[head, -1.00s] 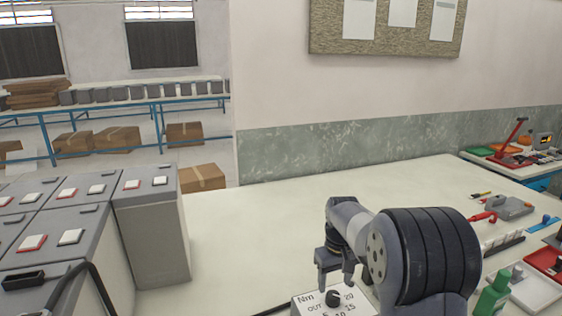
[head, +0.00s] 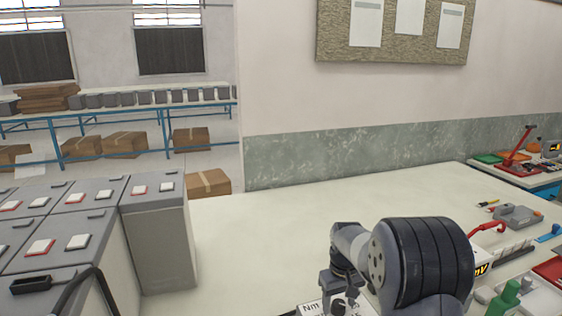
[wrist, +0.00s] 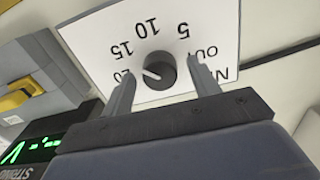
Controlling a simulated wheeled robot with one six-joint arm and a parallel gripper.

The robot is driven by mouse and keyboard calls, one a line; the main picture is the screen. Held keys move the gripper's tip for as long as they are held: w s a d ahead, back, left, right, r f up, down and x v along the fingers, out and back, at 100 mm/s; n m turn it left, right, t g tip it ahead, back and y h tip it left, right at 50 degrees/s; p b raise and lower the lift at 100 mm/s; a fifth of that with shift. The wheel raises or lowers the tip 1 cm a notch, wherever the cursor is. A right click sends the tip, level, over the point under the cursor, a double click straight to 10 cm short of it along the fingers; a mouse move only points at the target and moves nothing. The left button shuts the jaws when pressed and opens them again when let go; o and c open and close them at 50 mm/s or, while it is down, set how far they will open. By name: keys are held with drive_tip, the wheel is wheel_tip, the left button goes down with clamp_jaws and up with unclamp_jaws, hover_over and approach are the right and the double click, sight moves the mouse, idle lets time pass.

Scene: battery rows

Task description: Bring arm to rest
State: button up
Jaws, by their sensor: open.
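My gripper (head: 340,287) hangs at the bottom centre of the head view, over a white panel marked Nm (head: 312,308). In the wrist view my gripper (wrist: 162,72) is open, with one finger on each side of a dark round knob (wrist: 160,70). Gaps show between the knob and both fingers, and nothing is held. The panel (wrist: 190,30) carries the numbers 5, 10, 15 and 20 around the knob. The knob's white mark points toward the 15 and 20 side. Height above the panel is hard to tell.
Grey battery cases (head: 160,240) stand at the left of the pale bench (head: 260,225). Tools, a green bottle (head: 505,300) and trays crowd the right side. A green-lit display (wrist: 30,150) shows beside the panel. The bench's middle is clear.

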wheel_tip(320, 180, up, 11)
wheel_tip(320, 180, down, 11)
drive_tip(key=shift+r, duration=0.1)
drive_tip(key=shift+f, duration=0.2)
drive_tip(key=m, duration=0.3)
drive_tip(key=shift+m, duration=0.3)
drive_tip(key=m, duration=0.5)
drive_tip(key=shift+m+b, duration=0.3)
drive_tip(key=shift+b, duration=0.05)
drive_tip(key=m, duration=0.4)
drive_tip(key=shift+m, duration=0.3)
drive_tip(key=m+b, duration=0.1)
drive_tip(key=m, duration=0.3)
drive_tip(key=shift+r, duration=2.55)
